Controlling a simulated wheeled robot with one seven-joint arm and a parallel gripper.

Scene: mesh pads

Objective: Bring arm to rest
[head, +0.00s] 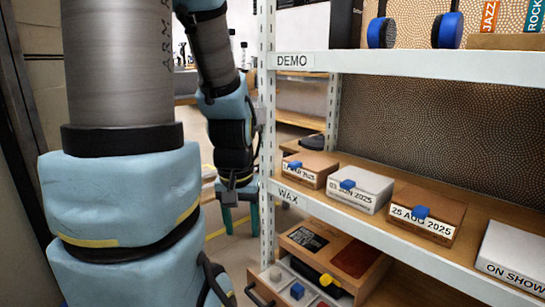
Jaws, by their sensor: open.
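My arm stands at the left of the head view, with a large grey and light-blue link close to the camera. A second link hangs down behind it to my gripper (240,205). The gripper points down beside the left end of the shelf unit, clear of the boards. Its fingers look apart, and I see nothing between them.
The white shelf unit (268,120) fills the right. Its middle shelf (385,228) carries several labelled boxes with blue knobs, including a white box (358,188). Below, an open wooden drawer (345,282) holds small blocks. Open floor (235,248) shows left of the shelf post.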

